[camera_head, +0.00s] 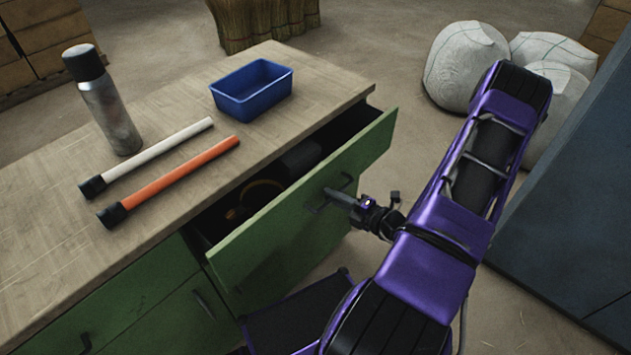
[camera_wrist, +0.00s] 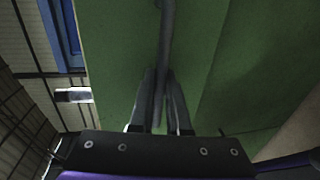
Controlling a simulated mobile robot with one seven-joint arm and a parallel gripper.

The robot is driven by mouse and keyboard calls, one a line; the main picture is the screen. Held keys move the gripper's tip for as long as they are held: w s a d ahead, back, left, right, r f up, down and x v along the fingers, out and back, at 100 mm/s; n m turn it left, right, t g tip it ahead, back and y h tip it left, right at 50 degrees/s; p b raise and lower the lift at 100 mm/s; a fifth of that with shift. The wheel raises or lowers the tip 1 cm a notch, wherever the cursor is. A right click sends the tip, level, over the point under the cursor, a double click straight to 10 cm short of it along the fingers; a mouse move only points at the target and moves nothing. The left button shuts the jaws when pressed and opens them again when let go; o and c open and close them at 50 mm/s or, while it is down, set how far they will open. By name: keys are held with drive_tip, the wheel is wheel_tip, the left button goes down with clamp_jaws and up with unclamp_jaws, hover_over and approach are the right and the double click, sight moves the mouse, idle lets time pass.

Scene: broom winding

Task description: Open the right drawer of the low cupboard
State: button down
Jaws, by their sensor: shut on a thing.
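The low cupboard (camera_head: 120,300) has green fronts and a worn wooden top. Its right drawer (camera_head: 285,240) is pulled out, with its dark inside showing and a few items in it that are hard to make out. My gripper (camera_head: 335,195) is shut on the dark bar handle of this drawer (camera_head: 345,181). In the wrist view the two fingers (camera_wrist: 160,100) close around the handle (camera_wrist: 167,40) in front of the green drawer front (camera_wrist: 115,60).
On the cupboard top are a blue bin (camera_head: 252,90), a grey flask (camera_head: 105,105), a white stick (camera_head: 155,155) and an orange stick (camera_head: 175,178). White sacks (camera_head: 465,65) stand behind my arm. A dark blue panel (camera_head: 575,210) is close on the right.

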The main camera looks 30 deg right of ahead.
drive_tip(key=f+v, duration=0.2)
drive_tip(key=v, duration=0.7)
drive_tip(key=s+f+v, duration=0.1)
drive_tip(key=f+v, duration=0.1)
drive_tip(key=v, duration=0.8)
drive_tip(key=shift+d, duration=0.1)
drive_tip(key=c, duration=1.2)
unclamp_jaws()
drive_tip(key=shift+o, duration=0.2)
drive_tip(key=v, duration=1.7)
drive_tip(key=shift+s, duration=0.25)
